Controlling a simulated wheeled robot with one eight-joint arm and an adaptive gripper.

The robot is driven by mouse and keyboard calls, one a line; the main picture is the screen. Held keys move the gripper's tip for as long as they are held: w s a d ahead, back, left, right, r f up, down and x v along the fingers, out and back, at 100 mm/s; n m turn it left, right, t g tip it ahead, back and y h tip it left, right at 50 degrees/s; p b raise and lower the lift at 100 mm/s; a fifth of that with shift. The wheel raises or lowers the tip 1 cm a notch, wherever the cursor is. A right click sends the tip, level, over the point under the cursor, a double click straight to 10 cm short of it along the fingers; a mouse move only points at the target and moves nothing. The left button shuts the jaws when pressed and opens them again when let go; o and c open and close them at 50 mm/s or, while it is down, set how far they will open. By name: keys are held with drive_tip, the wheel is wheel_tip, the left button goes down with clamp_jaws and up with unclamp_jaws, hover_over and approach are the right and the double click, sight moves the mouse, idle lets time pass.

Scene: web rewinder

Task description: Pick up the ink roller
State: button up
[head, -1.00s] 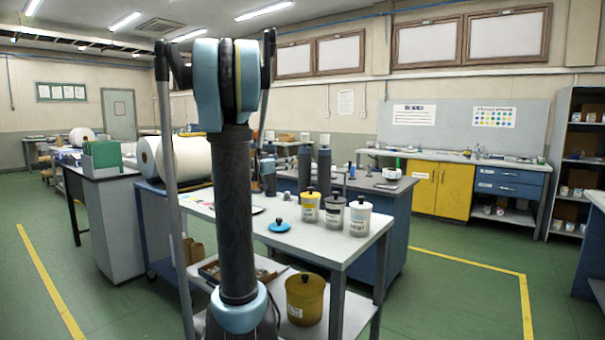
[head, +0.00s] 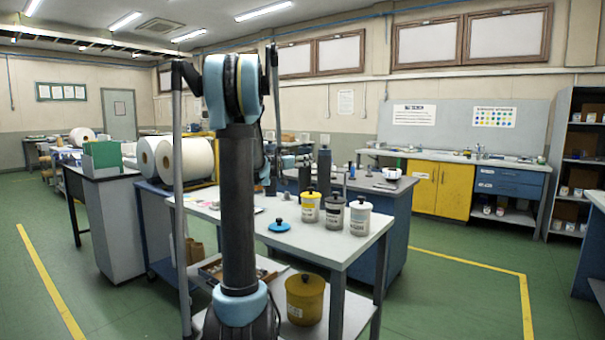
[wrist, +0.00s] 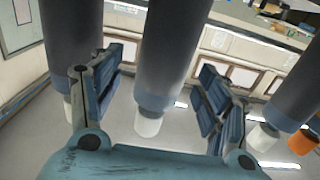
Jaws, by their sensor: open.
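In the wrist view, which appears upside down, a dark grey roller (wrist: 172,45) with a blue-grey collar and white end stands between the two fingers of my gripper (wrist: 162,68). The fingers are spread, with visible gaps on both sides, and hold nothing. A second similar roller (wrist: 75,40) lies behind the left finger, and a third (wrist: 292,95) is to the right. In the head view, dark upright rollers (head: 324,172) stand on the blue bench behind the front table. My arm hides part of that area, and the gripper is hard to make out there.
The front table (head: 335,240) holds a yellow can (head: 310,207), a grey can (head: 334,210), a white can (head: 360,215) and a blue lid (head: 279,227). A yellow pot (head: 305,298) sits on its lower shelf. Large white paper rolls (head: 185,158) are at left. Green floor is open at right.

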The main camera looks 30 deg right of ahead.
sight(305, 143)
drive_tip(key=x, duration=0.4)
drive_tip(key=shift+w+f, duration=0.2)
drive_tip(key=shift+f, duration=0.05)
drive_tip(key=shift+c, duration=0.4)
drive_tip(key=c, duration=1.2)
drive_tip(key=shift+r, duration=0.1)
wheel_tip(305, 143, up, 7)
drive_tip(key=shift+f, duration=0.1)
drive_tip(key=v, duration=1.8)
